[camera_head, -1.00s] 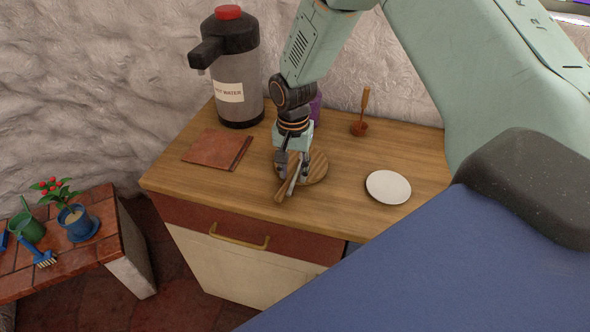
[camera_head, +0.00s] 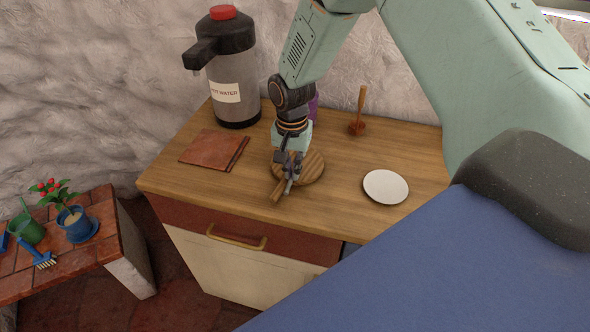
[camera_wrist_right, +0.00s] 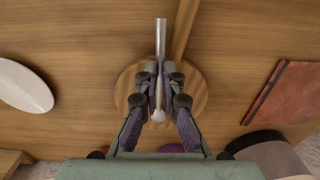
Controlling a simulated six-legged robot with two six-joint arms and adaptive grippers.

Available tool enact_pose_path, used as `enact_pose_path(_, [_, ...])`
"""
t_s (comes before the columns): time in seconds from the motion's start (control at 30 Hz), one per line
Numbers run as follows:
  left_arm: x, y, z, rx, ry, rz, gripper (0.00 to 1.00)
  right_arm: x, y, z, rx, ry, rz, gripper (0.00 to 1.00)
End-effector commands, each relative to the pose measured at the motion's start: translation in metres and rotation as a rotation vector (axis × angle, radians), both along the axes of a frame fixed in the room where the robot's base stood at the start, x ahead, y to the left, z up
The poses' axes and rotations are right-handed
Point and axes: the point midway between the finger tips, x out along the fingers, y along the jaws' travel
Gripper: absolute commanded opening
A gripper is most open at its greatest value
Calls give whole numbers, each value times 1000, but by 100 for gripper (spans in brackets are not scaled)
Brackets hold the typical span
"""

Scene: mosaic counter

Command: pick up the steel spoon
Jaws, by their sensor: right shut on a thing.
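The steel spoon (camera_wrist_right: 161,38) shows in the right wrist view, its handle sticking out beyond the fingertips and its rounded end towards the wrist. My right gripper (camera_wrist_right: 160,78) is shut on the spoon, with a finger on each side of it. In the head view my right gripper (camera_head: 289,172) is low over the round wooden board (camera_head: 314,168), and the spoon is mostly hidden by the fingers. I cannot tell whether the spoon still touches the board. My left gripper is not in view.
A white plate (camera_head: 385,187) lies to the right on the wooden counter (camera_head: 352,215). A reddish-brown slab (camera_head: 213,148) lies to the left. A hot water dispenser (camera_head: 235,75), a purple item (camera_head: 313,105) and a brown tool with an upright handle (camera_head: 361,100) stand behind.

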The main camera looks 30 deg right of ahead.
Motion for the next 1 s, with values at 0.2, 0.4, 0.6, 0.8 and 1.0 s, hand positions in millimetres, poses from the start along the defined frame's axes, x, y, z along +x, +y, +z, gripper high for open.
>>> enact_pose_path(0.2, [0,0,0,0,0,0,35,-3,1,5,1,8,-1,0])
enact_pose_path(0.4, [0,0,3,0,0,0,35,-1,1,44,2,1,1,0])
enact_pose_path(0.6, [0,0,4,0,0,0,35,-1,0,80,2,1,-1,0])
enact_pose_path(0.8, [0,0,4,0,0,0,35,-2,0,97,1,5,-1,0])
enact_pose_path(1.0, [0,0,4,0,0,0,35,-2,0,98,1,6,-1,0])
